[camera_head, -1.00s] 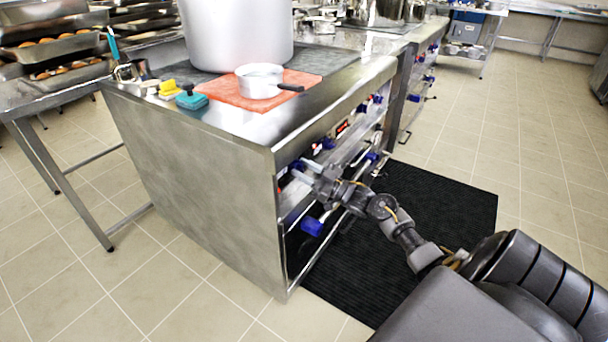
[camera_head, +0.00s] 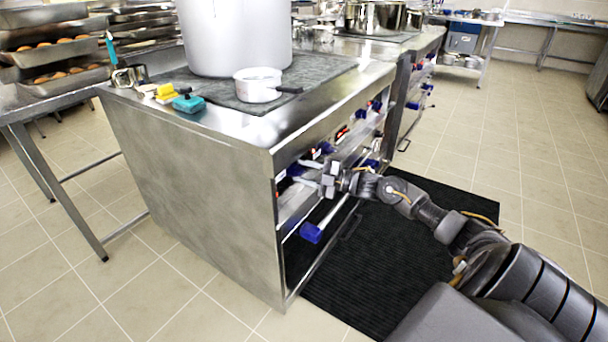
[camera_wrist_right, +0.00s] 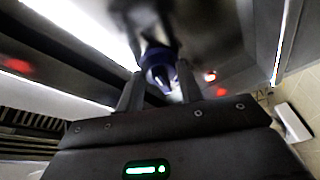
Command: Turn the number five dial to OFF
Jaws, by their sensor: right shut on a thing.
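My right gripper (camera_head: 306,178) reaches the front panel of the steel stove near its close corner. In the right wrist view the gripper (camera_wrist_right: 160,88) has its two fingers on either side of a dark blue dial (camera_wrist_right: 158,72) and is shut on it. The dial's number and markings cannot be read. In the head view a blue dial (camera_head: 296,169) shows at the fingertips, partly hidden. The plate under the saucepan (camera_head: 258,84) is dark grey. My left gripper is not in view.
Other blue dials (camera_head: 323,149) line the panel, with red lights between some. A blue-ended oven handle (camera_head: 311,233) is below the gripper. A large stockpot (camera_head: 235,35) stands on the stove. A black mat (camera_head: 400,235) covers the floor in front.

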